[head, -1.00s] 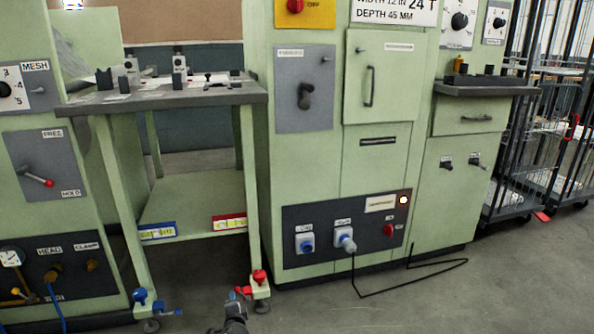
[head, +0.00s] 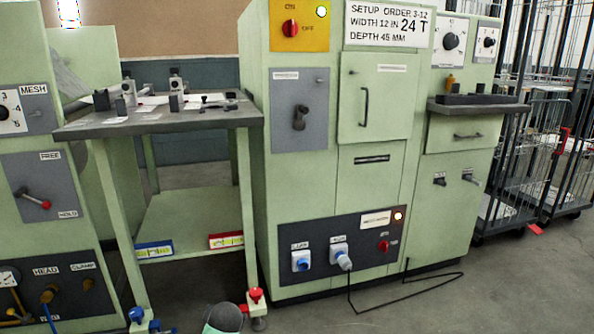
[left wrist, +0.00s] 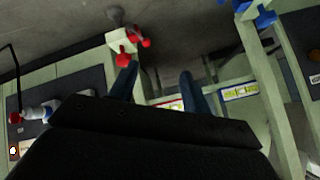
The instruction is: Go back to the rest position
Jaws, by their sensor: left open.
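My left gripper (left wrist: 159,78) shows in the left wrist view with its two dark fingers apart and nothing between them. Beyond its fingers are the red clamp knob (left wrist: 125,60) on a table leg and the shelf labels. In the head view only a rounded grey and teal part, apparently of my left arm, shows at the bottom edge; the fingers are hidden there. My right gripper is in neither view.
A green work table (head: 160,122) with a low shelf (head: 190,215) stands in front, its feet carrying red (head: 255,295) and blue (head: 137,315) knobs. A green cabinet (head: 375,190) stands right of it, with a black cable (head: 405,307) on the floor. Wire cages (head: 545,160) stand farther right.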

